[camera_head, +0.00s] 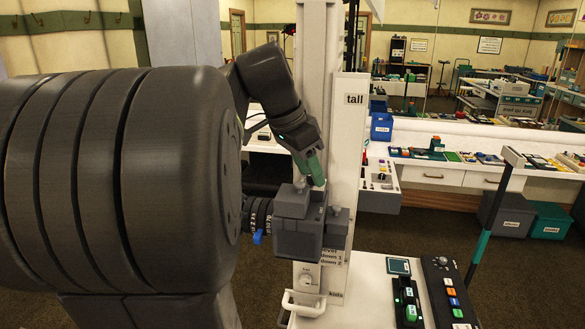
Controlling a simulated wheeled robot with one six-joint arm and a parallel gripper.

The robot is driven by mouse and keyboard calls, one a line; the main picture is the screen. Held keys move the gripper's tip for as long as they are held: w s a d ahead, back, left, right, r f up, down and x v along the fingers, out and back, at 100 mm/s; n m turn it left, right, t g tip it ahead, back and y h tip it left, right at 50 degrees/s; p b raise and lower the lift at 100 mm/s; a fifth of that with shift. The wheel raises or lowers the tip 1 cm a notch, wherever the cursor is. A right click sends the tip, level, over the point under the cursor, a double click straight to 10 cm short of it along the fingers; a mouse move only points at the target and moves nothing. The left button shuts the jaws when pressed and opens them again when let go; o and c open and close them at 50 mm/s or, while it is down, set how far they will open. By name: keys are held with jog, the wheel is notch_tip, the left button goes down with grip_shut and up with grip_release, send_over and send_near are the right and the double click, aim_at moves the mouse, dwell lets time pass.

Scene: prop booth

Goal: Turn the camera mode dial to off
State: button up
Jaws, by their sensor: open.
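A dark grey camera (298,240) stands in front of a white post, its lens (257,215) with marked rings pointing left. Raised blocks and small knobs show on its top; I cannot tell which of them is the mode dial or read its setting. My gripper (318,182), with teal at its end, comes down from the upper left, tilted, just above the camera's top. It is open. Its fingers overlap in this view, and I cannot tell whether they touch the camera. Nothing shows held in it.
A tall white board (347,140) marked "tall" stands right behind the camera. A white counter (376,300) at lower right holds control panels with coloured buttons (452,292). A thin post with a teal part (482,245) rises there. Benches with small items lie farther back.

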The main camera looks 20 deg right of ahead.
jog(key=shift+f, duration=0.15)
grip_shut()
jog(key=shift+n, duration=0.3)
jog(key=n, duration=0.2)
jog(key=n+t, duration=0.1)
jog(key=n+t+p, duration=0.1)
jog(key=n, duration=0.1)
jog(key=shift+s+d+n+y, duration=0.15)
jog(key=shift+s+n+y, duration=0.15)
jog(key=n+y+p, duration=0.1)
jog(key=n, duration=0.1)
jog(key=n+t, duration=0.1)
jog(key=n, duration=0.2)
jog(key=shift+s+d+n+t+y+p, duration=0.1)
jog(key=shift+d+n+t+y+p, duration=0.05)
jog(key=shift+n+t+y+p, duration=0.2)
dwell(0.3)
